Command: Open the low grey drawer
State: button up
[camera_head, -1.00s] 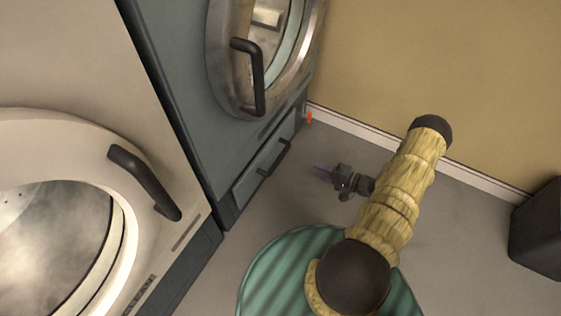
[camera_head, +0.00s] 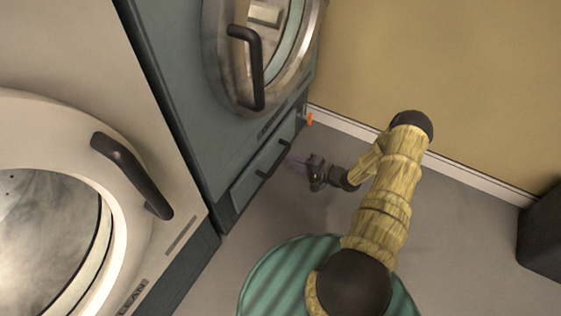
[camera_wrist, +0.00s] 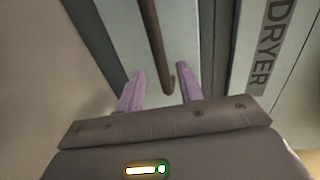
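The low grey drawer (camera_head: 252,178) is at the bottom of the grey-blue dryer and looks shut. Its dark bar handle (camera_head: 273,160) runs along its front; the handle also shows in the wrist view (camera_wrist: 156,45). My gripper (camera_head: 296,162) is just in front of the handle, low above the floor. In the wrist view my gripper (camera_wrist: 160,90) has its two purple fingers apart, with the handle's end between them in the picture. I cannot tell whether the fingers touch the handle.
The dryer's round door (camera_head: 262,60) with a dark handle is above the drawer. A cream machine (camera_head: 60,120) stands at the left. A small orange object (camera_head: 309,118) is by the wall base. A dark box (camera_head: 540,235) is at the right. The floor between is clear.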

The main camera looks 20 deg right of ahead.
aim_at(281, 156)
jog(key=b+x, duration=0.2)
jog(key=x, duration=0.3)
jog(key=shift+w+a+f, duration=0.15)
jog(key=shift+w+a, duration=0.05)
jog(key=shift+a, duration=0.05)
jog(key=shift+w+a, duration=0.3)
jog(key=shift+w, duration=0.05)
jog(key=shift+c, duration=0.3)
grip_shut()
